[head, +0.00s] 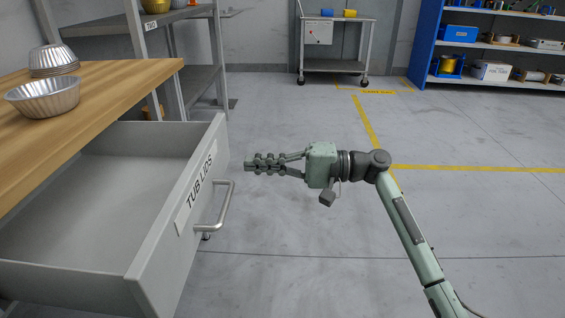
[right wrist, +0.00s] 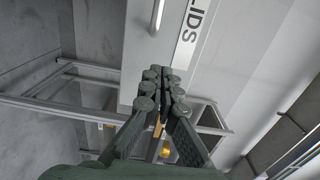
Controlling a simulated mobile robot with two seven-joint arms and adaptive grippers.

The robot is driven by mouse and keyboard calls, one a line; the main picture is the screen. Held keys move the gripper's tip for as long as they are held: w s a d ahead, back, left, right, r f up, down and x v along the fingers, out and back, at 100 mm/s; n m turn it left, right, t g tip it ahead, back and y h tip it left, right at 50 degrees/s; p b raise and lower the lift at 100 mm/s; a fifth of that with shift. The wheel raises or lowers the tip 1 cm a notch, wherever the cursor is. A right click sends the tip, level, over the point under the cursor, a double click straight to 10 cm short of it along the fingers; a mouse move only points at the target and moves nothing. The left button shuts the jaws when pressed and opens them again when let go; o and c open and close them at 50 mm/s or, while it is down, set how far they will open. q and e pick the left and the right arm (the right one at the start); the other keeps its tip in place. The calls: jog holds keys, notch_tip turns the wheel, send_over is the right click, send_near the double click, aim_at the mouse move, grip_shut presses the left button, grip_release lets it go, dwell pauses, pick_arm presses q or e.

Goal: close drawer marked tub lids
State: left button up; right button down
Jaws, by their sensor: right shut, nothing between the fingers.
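The drawer marked TUB LIDS (head: 182,215) stands open below the wooden worktop at the left of the head view, and its inside looks empty. Its front carries a white label (head: 198,186) and a metal bar handle (head: 227,205). My right gripper (head: 250,165) is shut and empty, its fingers pointing left at the far part of the drawer front, a short gap away in the head view. In the right wrist view the shut fingertips (right wrist: 158,72) overlap the drawer front (right wrist: 150,55), with the handle (right wrist: 157,15) and part of the label above. My left gripper is out of view.
Fluted metal tins (head: 45,97) sit on the wooden worktop (head: 110,75). A grey shelf rack (head: 205,80) stands behind the drawer. A cart (head: 335,65) and a blue shelf unit (head: 480,85) are at the back. The floor right of the drawer is clear.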

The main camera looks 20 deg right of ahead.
aim_at(217, 163)
jog(key=x, duration=0.4)
jog(key=shift+w+a, duration=0.15)
jog(key=shift+a, duration=0.25)
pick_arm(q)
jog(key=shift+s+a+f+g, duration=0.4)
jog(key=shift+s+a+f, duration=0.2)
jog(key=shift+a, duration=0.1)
pick_arm(e)
jog(key=shift+a, duration=0.2)
jog(key=shift+w, duration=0.1)
